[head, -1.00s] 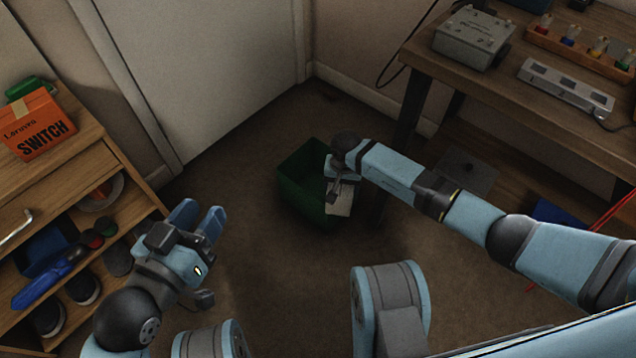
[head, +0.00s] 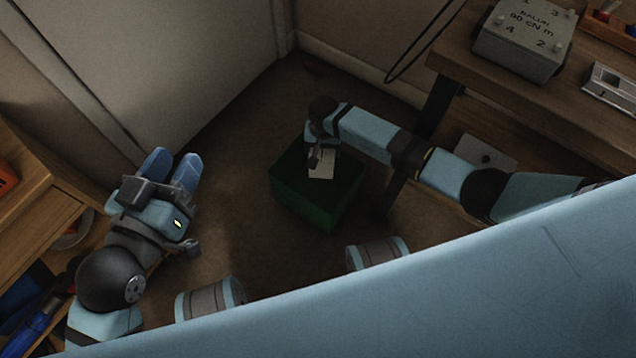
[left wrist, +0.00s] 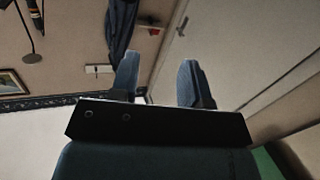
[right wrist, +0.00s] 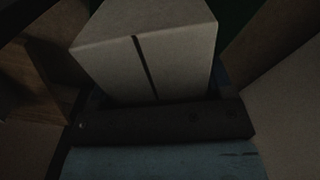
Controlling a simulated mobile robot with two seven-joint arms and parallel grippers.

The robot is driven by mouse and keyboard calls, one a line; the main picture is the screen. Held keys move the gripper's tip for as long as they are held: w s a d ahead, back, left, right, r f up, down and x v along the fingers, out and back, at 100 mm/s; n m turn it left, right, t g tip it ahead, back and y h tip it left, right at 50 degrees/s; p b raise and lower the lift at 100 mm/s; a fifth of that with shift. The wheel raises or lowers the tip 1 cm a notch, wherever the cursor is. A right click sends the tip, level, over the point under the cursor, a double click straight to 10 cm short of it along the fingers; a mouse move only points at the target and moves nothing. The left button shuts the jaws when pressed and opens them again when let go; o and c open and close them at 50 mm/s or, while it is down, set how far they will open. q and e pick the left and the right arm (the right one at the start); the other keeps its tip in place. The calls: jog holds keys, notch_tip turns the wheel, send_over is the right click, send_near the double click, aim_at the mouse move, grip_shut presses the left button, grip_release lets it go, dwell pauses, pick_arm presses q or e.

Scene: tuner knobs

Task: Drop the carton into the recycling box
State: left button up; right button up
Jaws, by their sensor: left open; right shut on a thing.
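The carton (head: 322,166) is a small pale box in the head view, held at the end of my right arm. It fills the upper middle of the right wrist view (right wrist: 155,50), with a dark line down its face. My right gripper (head: 317,157) is shut on it, over the opening of the green recycling box (head: 312,206) on the floor; I cannot tell how deep the carton sits. The right fingers are mostly hidden. My left gripper (head: 175,166) is open and empty, left of the box, and its two fingers stand apart in the left wrist view (left wrist: 160,80).
A wooden workbench (head: 445,60) with a grey metal box (head: 524,42) stands at the right. A wooden shelf unit (head: 40,200) is at the left. A pale door (head: 160,60) is behind. The floor around the green box is mostly clear.

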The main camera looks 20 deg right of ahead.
notch_tip(320, 180, down, 4)
jog(key=shift+r+b, duration=0.1)
jog(key=shift+b, duration=1.1)
pick_arm(q)
jog(key=shift+w+a+r+m+t+b, duration=0.1)
jog(key=shift+w+a+m+t+b, duration=0.2)
jog(key=shift+w+m, duration=0.3)
jog(key=shift+w+a+m+t+b, duration=0.15)
jog(key=shift+w+a+m+t, duration=0.2)
jog(key=shift+m, duration=0.35)
pick_arm(e)
jog(key=shift+f, duration=0.6)
jog(key=o, duration=1)
jog(key=shift+c, duration=0.2)
notch_tip(320, 180, up, 4)
jog(key=shift+r+p, duration=0.1)
jog(key=shift+p, duration=1.1)
notch_tip(320, 180, up, 2)
jog(key=shift+r+p, duration=0.2)
jog(key=shift+p, duration=0.35)
jog(key=shift+r, duration=0.5)
pick_arm(q)
jog(key=s+n, duration=0.1)
jog(key=d+n+g, duration=0.1)
jog(key=shift+s+d+f+n, duration=0.1)
jog(key=shift+s+f+n, duration=0.2)
jog(key=shift+s+f, duration=0.1)
jog(key=shift+r, duration=0.25)
